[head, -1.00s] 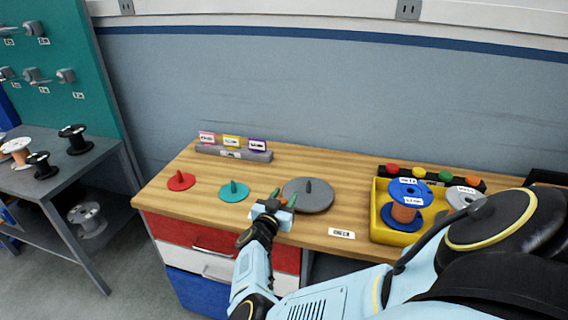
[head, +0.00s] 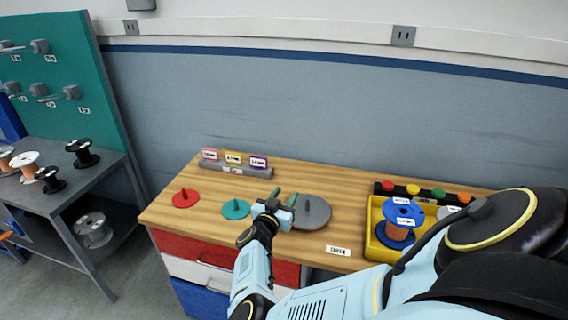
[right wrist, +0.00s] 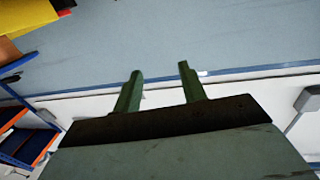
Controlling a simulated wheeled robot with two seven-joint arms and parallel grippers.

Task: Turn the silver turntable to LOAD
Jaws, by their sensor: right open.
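The silver turntable (head: 318,213) is a grey disc with a short upright peg, lying on the wooden workbench right of the teal disc. My right gripper (head: 284,196) is open and empty, with its green fingers pointing away from me, just left of the turntable and covering part of its left edge. Whether it touches the disc I cannot tell. In the right wrist view the two open fingers (right wrist: 160,90) have nothing between them. I cannot make out a LOAD mark on the turntable. My left gripper is not in view.
A teal disc (head: 236,210) and a red disc (head: 186,199) with pegs lie to the left. A grey card holder (head: 237,171) stands behind. A yellow tray (head: 372,243) with spools sits at right, near a white label (head: 338,250). A rack with spools (head: 62,178) stands far left.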

